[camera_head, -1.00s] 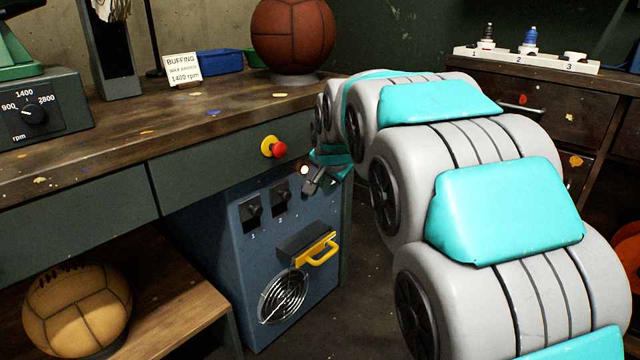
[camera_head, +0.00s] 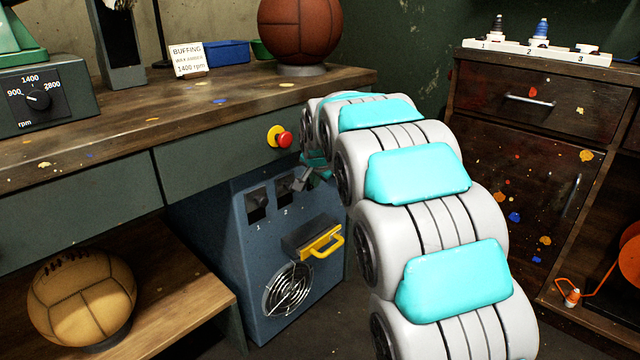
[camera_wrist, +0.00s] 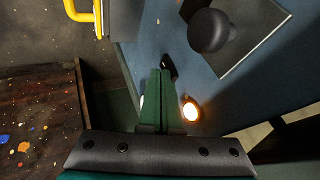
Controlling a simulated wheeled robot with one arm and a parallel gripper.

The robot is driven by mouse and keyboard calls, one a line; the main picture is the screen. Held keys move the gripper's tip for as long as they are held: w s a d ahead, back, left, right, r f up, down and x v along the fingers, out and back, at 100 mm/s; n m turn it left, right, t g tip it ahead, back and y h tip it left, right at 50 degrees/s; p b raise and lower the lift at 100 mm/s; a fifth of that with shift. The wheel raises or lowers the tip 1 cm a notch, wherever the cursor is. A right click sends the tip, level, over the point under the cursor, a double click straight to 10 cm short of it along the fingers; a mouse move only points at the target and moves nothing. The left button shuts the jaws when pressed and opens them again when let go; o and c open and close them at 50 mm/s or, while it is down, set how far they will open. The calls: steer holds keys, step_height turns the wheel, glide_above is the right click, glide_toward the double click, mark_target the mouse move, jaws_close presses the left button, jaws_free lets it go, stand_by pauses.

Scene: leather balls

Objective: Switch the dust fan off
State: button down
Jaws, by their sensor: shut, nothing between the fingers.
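The blue cabinet (camera_head: 235,250) under the bench has a round fan grille (camera_head: 288,290) and two black switches, number 1 (camera_head: 257,203) and number 2 (camera_head: 284,187). My gripper (camera_head: 302,178) is close beside switch 2 at its right, partly hidden by my arm. In the wrist view my gripper (camera_wrist: 168,68) is shut and empty, in front of the blue panel. A round black knob (camera_wrist: 208,32) on a dark plate lies above and right of the fingertips, apart from them in the picture. A lit lamp (camera_wrist: 190,110) is right of the fingers; my arm hides it in the head view.
A drawer-like box with a yellow handle (camera_head: 325,243) juts out below the switches. A red button on a yellow base (camera_head: 280,138) is on the bench front above. A dark wooden cabinet (camera_head: 515,125) stands at the right, with floor between.

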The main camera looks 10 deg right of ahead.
stand_by(0.3)
steer(key=shift+w+a+p, duration=0.1)
steer(key=shift+w+p, duration=0.15)
steer(key=shift+p, duration=0.2)
steer(key=shift+r, duration=0.2)
steer(key=shift+r+p, duration=0.3)
steer(key=shift+r, duration=0.4)
